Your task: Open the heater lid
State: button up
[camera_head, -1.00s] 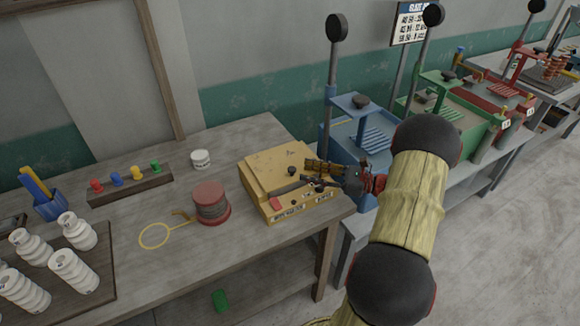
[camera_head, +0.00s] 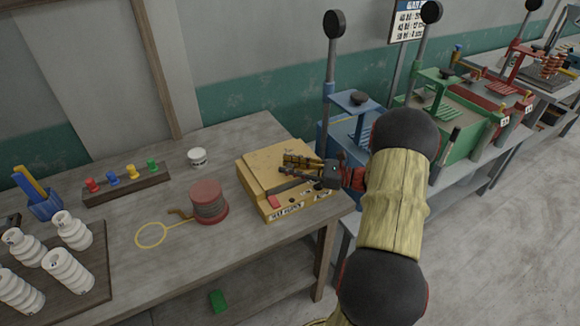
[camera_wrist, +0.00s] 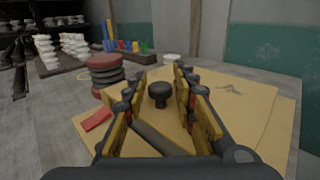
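The heater is a yellow box (camera_head: 258,172) with a flat lid, standing at the right end of the wooden table. Its lid looks shut. In the wrist view a dark round knob (camera_wrist: 159,92) stands up from the yellow lid (camera_wrist: 238,105). My gripper (camera_head: 288,165) is over the lid, reaching in from the right, and hides the knob in the head view. In the wrist view my gripper (camera_wrist: 156,82) is open, its fingers spread to either side of the knob. I see no contact with it. A dark bar and a red piece (camera_wrist: 97,118) lie along the heater's near side.
A red-topped spool (camera_head: 208,201) stands left of the heater, with a yellow loop (camera_head: 151,235) beside it. A white jar (camera_head: 197,158) and a rack of coloured pegs (camera_head: 127,185) are behind. A blue press (camera_head: 345,135) stands to the right.

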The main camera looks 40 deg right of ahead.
jog(key=c, duration=0.6)
grip_shut()
jog(key=shift+r, duration=0.1)
